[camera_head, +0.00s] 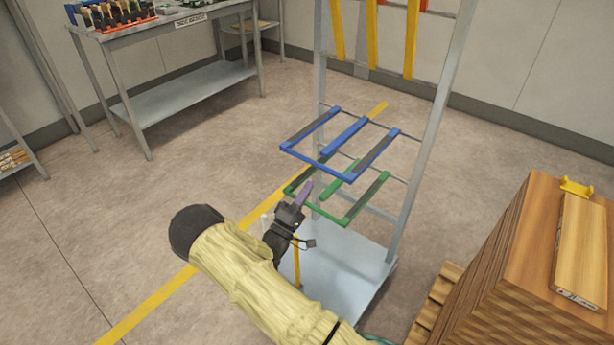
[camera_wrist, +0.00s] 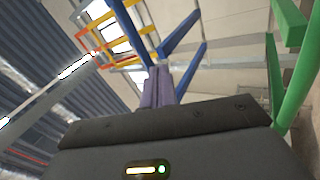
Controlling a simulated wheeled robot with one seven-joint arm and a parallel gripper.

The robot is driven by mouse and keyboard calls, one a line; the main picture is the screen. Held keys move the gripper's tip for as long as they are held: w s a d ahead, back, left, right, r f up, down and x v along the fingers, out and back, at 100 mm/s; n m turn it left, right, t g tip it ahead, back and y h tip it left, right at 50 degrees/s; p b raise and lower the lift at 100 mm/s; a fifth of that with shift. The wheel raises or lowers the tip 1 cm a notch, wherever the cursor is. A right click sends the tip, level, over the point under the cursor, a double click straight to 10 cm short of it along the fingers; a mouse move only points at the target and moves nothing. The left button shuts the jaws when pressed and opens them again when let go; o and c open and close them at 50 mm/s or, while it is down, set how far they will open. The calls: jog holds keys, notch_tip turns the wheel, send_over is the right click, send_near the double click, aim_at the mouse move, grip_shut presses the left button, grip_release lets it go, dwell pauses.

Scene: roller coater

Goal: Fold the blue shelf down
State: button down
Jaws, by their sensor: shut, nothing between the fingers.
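The blue shelf (camera_head: 345,136) is a frame of bars on the grey rack. It sticks out from the rack roughly level, above the green shelf (camera_head: 368,197), which also sticks out. My gripper (camera_head: 304,192), with purple fingers, is shut and empty. In the head view it is below the blue shelf's front edge and overlaps the green shelf's left front part; I cannot tell whether it touches either. In the wrist view, the fingers (camera_wrist: 158,86) point up, with blue bars (camera_wrist: 180,33) just beyond them and the green shelf (camera_wrist: 291,24) to the right.
Yellow bars (camera_head: 371,35) stand upright higher on the rack. The rack's grey base plate (camera_head: 345,280) is below. A stack of wooden boards (camera_head: 520,265) stands at the right. A workbench (camera_head: 185,90) stands at the back left. The floor left of the rack is open.

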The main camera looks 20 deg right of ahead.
jog(key=w+d+f+m+g+y, duration=0.2)
jog(key=w+d+m+g+y, duration=0.15)
jog(key=y, duration=0.65)
jog(key=s+a+r+g+y, duration=0.2)
jog(key=s+y, duration=0.1)
jog(key=s, duration=0.6)
jog(key=s+a+r+m+g+y, duration=0.1)
jog(key=s+a+r+g+y, duration=0.1)
jog(key=s, duration=0.7)
jog(key=s+a+r+m+g+y, duration=0.1)
jog(key=s+a+r+g+y, duration=0.2)
jog(key=s, duration=0.5)
jog(key=shift+s+r+g+y, duration=0.4)
jog(key=shift+r+g+y, duration=0.15)
jog(key=shift+g+y, duration=0.2)
jog(key=shift+d, duration=0.1)
